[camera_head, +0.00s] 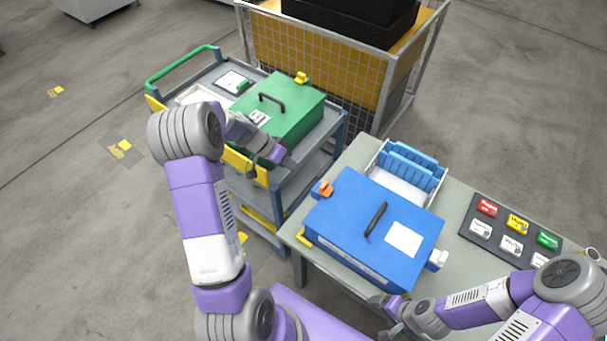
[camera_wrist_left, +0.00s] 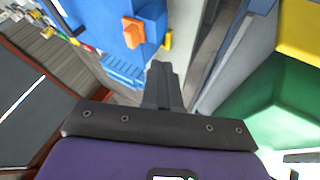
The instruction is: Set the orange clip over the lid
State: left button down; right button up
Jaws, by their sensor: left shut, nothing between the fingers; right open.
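The orange clip (camera_head: 324,188) sits at the left corner of the blue box, by the edge of its blue lid (camera_head: 345,215). I cannot tell whether it is over the lid. The lid has a black handle and a white label. The clip also shows at the top of the left wrist view (camera_wrist_left: 133,32), apart from the fingers. My left gripper (camera_head: 280,154) is at the front of the green box, shut and empty; its fingers are together in the wrist view (camera_wrist_left: 162,85). My right gripper (camera_head: 388,312) is open near the table's front edge, below the blue box.
The green box (camera_head: 300,112) with a yellow clip (camera_head: 301,78) stands on a cart (camera_head: 205,75). A blue rack (camera_head: 412,165) stands behind the blue box. A dark panel (camera_head: 495,232) with several coloured cards lies to the right. A mesh cage (camera_head: 310,55) stands behind.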

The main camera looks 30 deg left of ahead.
pick_arm(q)
jog(key=v, duration=0.3)
jog(key=shift+a+r, duration=0.15)
jog(key=shift+s, duration=0.15)
dwell(0.4)
